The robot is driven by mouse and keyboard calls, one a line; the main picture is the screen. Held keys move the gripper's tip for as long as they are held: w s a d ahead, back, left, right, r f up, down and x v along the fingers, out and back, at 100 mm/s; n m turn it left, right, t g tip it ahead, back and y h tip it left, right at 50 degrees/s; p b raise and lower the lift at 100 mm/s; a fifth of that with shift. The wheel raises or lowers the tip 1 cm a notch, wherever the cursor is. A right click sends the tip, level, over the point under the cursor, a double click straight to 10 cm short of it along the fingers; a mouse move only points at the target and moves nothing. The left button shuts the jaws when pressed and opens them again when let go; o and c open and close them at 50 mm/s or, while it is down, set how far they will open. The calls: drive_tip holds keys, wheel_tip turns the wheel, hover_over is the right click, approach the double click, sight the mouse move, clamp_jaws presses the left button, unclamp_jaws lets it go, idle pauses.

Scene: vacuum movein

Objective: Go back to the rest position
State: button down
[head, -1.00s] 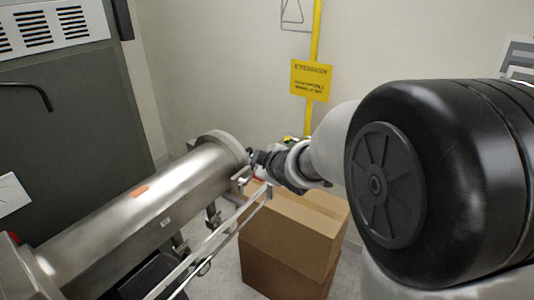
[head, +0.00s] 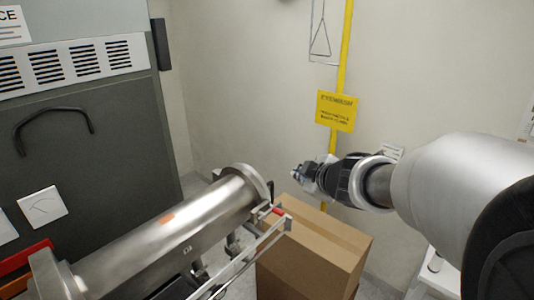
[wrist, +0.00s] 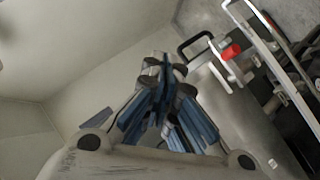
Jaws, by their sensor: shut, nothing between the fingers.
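My gripper (head: 306,175) is in the middle of the head view, raised in front of the wall and above the cardboard boxes. In the wrist view its fingers (wrist: 165,75) are closed together with nothing between them. The steel cylinder (head: 165,235) of the vacuum equipment lies to the left of and below the gripper. A rail frame (head: 250,248) with a red part (head: 273,211) runs along the cylinder's right side. The red part also shows in the wrist view (wrist: 231,51). The gripper is apart from all of these.
Stacked cardboard boxes (head: 315,250) stand below the gripper. A yellow pipe with an eyewash sign (head: 337,111) runs up the wall behind it. A dark cabinet (head: 95,150) stands at the left. The space around the gripper in front of the wall looks clear.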

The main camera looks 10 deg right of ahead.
drive_tip(key=s+d+f+m+g+h+b, duration=0.25)
drive_tip(key=s+f+m+h+b, duration=0.25)
drive_tip(key=s+f+m+b, duration=0.75)
drive_tip(key=s+a+f+g+y+b, duration=0.2)
drive_tip(key=s+a+f+b, duration=0.3)
drive_tip(key=s+f+b, duration=0.4)
drive_tip(key=s+a+f+n+g+y+b, duration=0.1)
drive_tip(key=s+a+f+b, duration=0.3)
drive_tip(key=s+f+b, duration=0.6)
wheel_tip(320, 180, down, 6)
drive_tip(key=shift+a+f+g+y+b, duration=0.1)
drive_tip(key=shift+a+g+y+b, duration=0.35)
drive_tip(key=shift+g+y, duration=0.35)
